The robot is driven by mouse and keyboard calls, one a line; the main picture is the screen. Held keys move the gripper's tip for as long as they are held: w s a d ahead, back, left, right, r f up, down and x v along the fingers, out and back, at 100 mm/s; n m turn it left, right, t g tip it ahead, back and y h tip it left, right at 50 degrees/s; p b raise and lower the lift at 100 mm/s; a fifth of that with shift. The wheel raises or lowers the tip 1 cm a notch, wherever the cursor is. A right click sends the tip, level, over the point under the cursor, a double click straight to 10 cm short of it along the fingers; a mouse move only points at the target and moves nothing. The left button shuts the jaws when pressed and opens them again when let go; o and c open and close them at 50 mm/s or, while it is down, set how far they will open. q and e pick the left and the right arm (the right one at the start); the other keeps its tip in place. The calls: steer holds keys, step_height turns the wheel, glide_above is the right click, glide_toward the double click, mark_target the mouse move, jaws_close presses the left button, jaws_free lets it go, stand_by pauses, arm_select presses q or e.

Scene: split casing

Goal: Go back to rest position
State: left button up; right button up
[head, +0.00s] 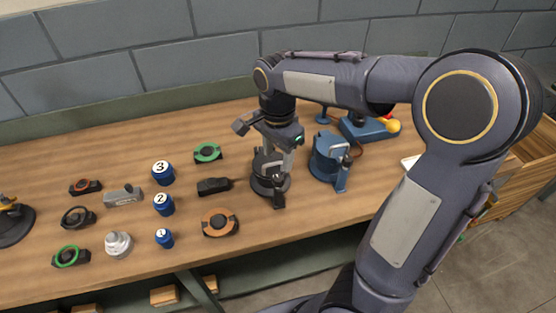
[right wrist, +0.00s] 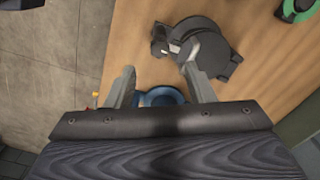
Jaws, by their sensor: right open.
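My right arm reaches in from the right in the head view. Its gripper (head: 279,153) hangs over the workbench (head: 330,212), above or close to a dark round casing with a clamp (head: 271,183). In the right wrist view the gripper (right wrist: 160,82) has its two fingers spread apart, with nothing held between them. The dark casing (right wrist: 210,52) lies beyond the fingertips there, and part of a blue round thing (right wrist: 165,97) shows between the fingers. I cannot tell the exact gap to the casing. My left gripper is in neither view.
A blue casing (head: 327,160) stands right of the dark one. Numbered blue cylinders (head: 163,173), a green-ringed part (head: 207,153), an orange-ringed part (head: 219,223) and a grey block (head: 123,196) lie to the left. A block wall (head: 180,60) stands behind the bench.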

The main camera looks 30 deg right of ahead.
steer(key=shift+s, duration=0.1)
stand_by(0.4)
steer(key=s+a+n+t+y, duration=0.2)
steer(key=s+n, duration=0.4)
steer(key=s, duration=0.2)
steer(key=s+a+n+t+y, duration=0.1)
steer(key=s+a+n+t, duration=0.1)
steer(key=s+n, duration=0.5)
steer(key=shift+s+r+n+t+y, duration=0.2)
steer(key=shift+s+n+t+y, duration=0.15)
steer(key=shift+s+t, duration=0.55)
steer(key=shift+a, duration=0.1)
